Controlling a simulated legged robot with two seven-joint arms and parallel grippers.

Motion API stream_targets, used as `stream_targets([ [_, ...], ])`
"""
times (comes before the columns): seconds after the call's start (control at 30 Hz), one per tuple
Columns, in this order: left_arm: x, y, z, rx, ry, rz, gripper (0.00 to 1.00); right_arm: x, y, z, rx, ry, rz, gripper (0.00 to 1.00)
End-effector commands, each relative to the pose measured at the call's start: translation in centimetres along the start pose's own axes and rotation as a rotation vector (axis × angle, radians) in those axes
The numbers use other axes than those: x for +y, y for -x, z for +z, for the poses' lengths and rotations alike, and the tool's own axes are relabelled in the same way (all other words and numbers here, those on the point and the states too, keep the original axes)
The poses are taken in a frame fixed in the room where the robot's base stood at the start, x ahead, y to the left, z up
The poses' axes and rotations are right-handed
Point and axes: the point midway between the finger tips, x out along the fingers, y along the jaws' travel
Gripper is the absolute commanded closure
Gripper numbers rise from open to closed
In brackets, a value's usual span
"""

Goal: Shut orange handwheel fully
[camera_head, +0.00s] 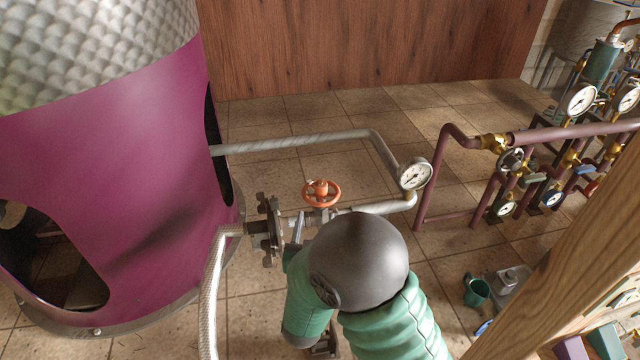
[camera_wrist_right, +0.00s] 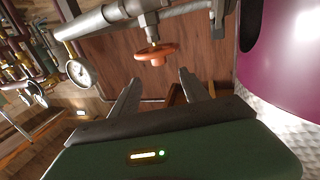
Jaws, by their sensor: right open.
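The orange handwheel (camera_head: 322,193) sits on a valve on the grey pipe, to the right of a flange. In the right wrist view the handwheel (camera_wrist_right: 155,54) shows beyond the fingertips, at the end of its stem. My right gripper (camera_wrist_right: 158,82) is open and empty, with its two fingers apart and short of the wheel. In the head view my right gripper (camera_head: 299,228) is mostly hidden by my forearm, with a finger showing just left of the wheel. I cannot see it touch the wheel. My left gripper is not in view.
A pressure gauge (camera_head: 415,174) stands on the pipe right of the wheel. A large magenta vessel (camera_head: 130,190) fills the left. A braided hose (camera_head: 213,290) runs down beside it. Maroon pipes (camera_head: 455,170) with several valves stand right. A wooden post (camera_head: 570,250) crosses the right foreground.

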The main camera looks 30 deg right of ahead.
Motion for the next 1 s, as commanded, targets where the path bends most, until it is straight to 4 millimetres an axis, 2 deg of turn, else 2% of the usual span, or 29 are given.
stream_targets([
  [0.03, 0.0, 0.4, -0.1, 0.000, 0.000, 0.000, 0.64, 0.2, -1.4, -0.2, 0.001, 0.000, 0.005, 0.47],
  [0.3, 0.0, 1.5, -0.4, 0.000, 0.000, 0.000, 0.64, 0.2, -8.4, -0.3, 0.002, 0.002, 0.004, 0.47],
  [0.5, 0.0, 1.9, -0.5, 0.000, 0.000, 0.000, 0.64, 0.1, -12.1, -0.2, 0.002, 0.001, 0.003, 0.47],
  [0.63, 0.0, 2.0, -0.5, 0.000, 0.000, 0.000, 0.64, 0.1, -13.0, -0.2, 0.002, 0.001, 0.001, 0.47],
  [0.87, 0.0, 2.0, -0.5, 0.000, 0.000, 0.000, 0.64, 0.1, -13.0, -0.1, 0.002, 0.002, 0.001, 0.47],
  [1.0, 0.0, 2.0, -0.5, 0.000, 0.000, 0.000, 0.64, 0.1, -13.0, -0.1, 0.002, 0.002, 0.001, 0.64],
])
